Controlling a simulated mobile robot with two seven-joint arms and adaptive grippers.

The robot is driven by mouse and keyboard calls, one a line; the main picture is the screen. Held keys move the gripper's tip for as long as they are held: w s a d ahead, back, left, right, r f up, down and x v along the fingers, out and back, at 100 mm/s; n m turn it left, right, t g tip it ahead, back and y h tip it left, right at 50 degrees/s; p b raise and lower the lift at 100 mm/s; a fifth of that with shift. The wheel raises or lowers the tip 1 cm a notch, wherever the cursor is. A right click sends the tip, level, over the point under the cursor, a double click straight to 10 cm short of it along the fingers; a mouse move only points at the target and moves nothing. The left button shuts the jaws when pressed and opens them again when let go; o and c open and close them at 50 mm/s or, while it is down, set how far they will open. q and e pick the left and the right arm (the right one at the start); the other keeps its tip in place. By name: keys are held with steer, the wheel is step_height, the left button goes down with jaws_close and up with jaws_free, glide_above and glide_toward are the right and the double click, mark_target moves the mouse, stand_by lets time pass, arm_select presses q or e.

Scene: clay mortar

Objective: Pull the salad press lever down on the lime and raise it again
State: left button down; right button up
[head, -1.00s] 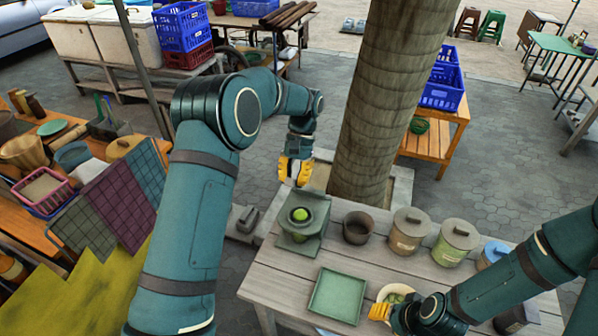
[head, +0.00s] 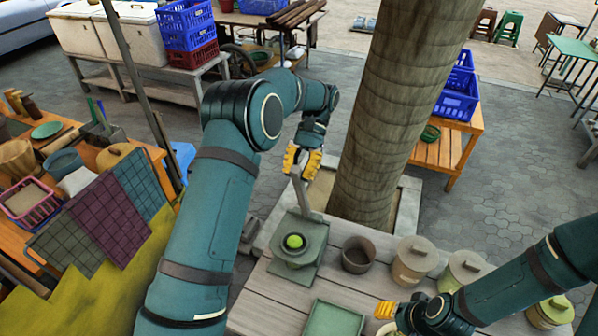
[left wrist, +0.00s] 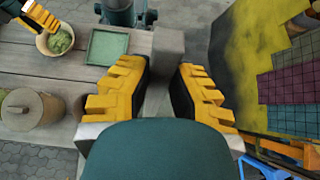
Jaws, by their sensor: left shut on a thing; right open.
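The salad press (head: 290,268) is a grey-green square stand at the back left of the wooden table. The bright green lime (head: 294,241) sits in its top. The grey lever (head: 301,192) stands up steeply behind the lime, leaning slightly left at its top. My left gripper (head: 302,162) is shut on the lever's upper end. In the left wrist view a grey block, apparently the lever (left wrist: 165,52), lies between the yellow fingers. My right gripper (head: 386,310) is open over the table's front, beside a bowl (left wrist: 42,45) with green contents.
A green square tray (head: 332,318) lies in front of the press. A dark pot (head: 357,254) stands close to the right of the press, with lidded jars (head: 413,262) beyond. A thick trunk (head: 395,110) rises just behind the table, close to my left gripper.

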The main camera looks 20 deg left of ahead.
arm_select(q)
steer(key=c, duration=0.8)
jaws_free()
steer(key=shift+w, duration=0.1)
steer(key=shift+f, duration=0.1)
